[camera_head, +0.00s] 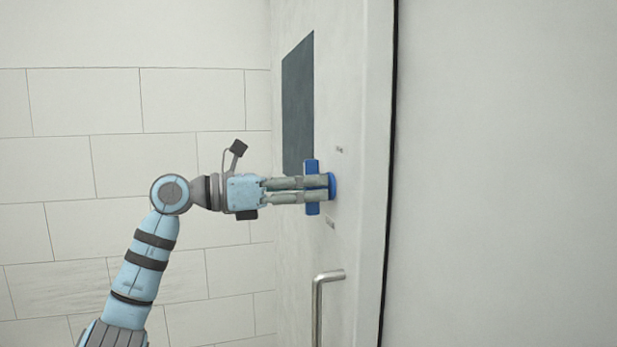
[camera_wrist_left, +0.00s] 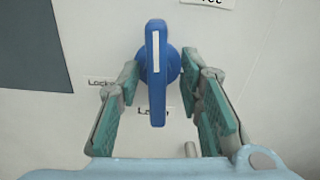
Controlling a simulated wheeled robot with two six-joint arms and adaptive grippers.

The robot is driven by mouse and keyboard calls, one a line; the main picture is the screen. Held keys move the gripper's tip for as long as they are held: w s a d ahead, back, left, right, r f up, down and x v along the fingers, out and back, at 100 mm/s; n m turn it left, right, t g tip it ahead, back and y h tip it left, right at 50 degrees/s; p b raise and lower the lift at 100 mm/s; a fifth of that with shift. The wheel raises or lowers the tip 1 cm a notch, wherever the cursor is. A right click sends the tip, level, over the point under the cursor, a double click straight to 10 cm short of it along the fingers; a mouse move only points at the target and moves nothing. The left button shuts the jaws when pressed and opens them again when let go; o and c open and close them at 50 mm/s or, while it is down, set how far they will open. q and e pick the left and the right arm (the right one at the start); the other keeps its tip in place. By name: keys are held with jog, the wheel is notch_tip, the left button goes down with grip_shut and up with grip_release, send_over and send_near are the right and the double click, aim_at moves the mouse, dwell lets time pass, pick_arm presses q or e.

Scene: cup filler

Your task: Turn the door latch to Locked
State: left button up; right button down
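The blue door latch (camera_head: 312,207) is on the pale door. In the left wrist view the latch (camera_wrist_left: 156,90) is an upright bar with a white stripe on its upper half, over a round blue base. My left gripper (camera_head: 328,188) reaches in level from the left, with its fingers at the latch. In the left wrist view its fingers (camera_wrist_left: 160,70) are spread, one on each side of the bar, with gaps visible. They hide part of the latch in the head view. My right gripper is not in view.
A label reading roughly "Locked" (camera_wrist_left: 100,80) is left of the latch. Another label (camera_wrist_left: 152,112) is below, partly covered, and one (camera_wrist_left: 210,3) is cut off at upper right. A metal door handle (camera_head: 318,305) is below. A dark panel (camera_head: 298,105) is on the door.

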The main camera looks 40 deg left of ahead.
pick_arm(q)
jog(key=shift+w+a+f, duration=0.1)
jog(key=shift+w+f, duration=0.05)
jog(key=shift+w, duration=0.05)
jog(key=shift+c, duration=0.4)
grip_shut()
jog(key=shift+n, duration=0.3)
jog(key=n+p, duration=0.1)
jog(key=n, duration=0.1)
jog(key=shift+n+p, duration=0.3)
jog(key=shift+p, duration=0.1)
jog(key=n+p, duration=0.2)
jog(key=n, duration=0.3)
jog(key=shift+p, duration=0.35)
jog(key=n+p, duration=0.2)
jog(key=n, duration=0.2)
jog(key=shift+n, duration=0.4)
jog(key=shift+n+p, duration=0.75)
jog(key=shift+n, duration=1.15)
